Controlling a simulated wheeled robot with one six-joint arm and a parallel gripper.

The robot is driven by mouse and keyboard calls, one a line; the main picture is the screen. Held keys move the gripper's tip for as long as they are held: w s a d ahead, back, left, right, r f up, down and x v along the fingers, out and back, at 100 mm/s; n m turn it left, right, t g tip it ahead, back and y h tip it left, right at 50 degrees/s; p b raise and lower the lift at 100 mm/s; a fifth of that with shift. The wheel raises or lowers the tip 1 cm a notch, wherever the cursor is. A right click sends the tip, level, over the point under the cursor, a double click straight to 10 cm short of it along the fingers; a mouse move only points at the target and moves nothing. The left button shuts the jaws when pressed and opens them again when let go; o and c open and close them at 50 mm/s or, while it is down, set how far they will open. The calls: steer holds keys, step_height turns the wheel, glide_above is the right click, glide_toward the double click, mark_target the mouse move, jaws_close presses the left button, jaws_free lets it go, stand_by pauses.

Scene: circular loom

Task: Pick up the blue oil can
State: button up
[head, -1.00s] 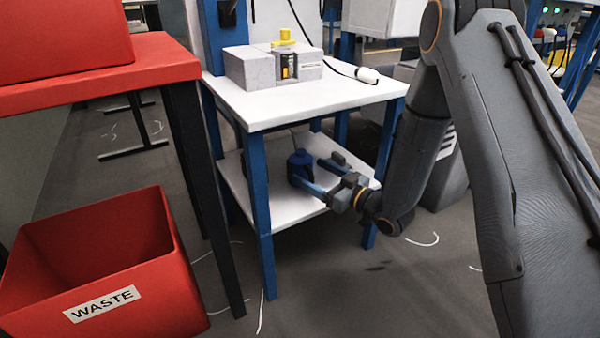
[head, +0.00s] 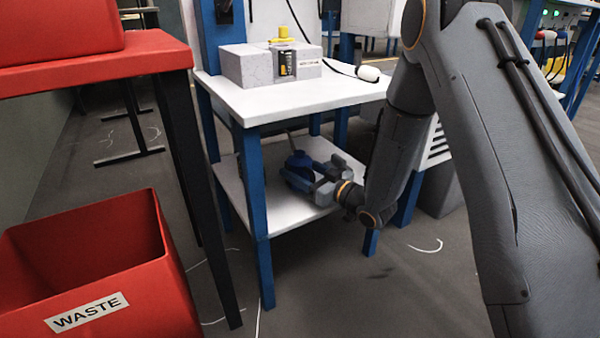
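The blue oil can (head: 298,161) stands on the lower white shelf of the blue-legged table, with its thin spout pointing up and left. My gripper (head: 308,170) reaches in low from the right at shelf height. Its two fingers are apart, with one on the near side of the can and the other towards its far right side. The near finger hides the lower part of the can. I cannot tell whether either finger touches it.
The table's white upper top (head: 290,96) overhangs the shelf (head: 275,218), and a blue front leg (head: 254,200) stands left of the can. Grey blocks (head: 250,66) sit on the top. A red waste bin (head: 105,270) and red table (head: 120,62) are at left.

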mark_target(300, 156)
steer(key=c, duration=0.7)
steer(key=shift+o, duration=0.2)
step_height(300, 156, up, 10)
steer(key=p, duration=0.5)
steer(key=shift+p, duration=0.3)
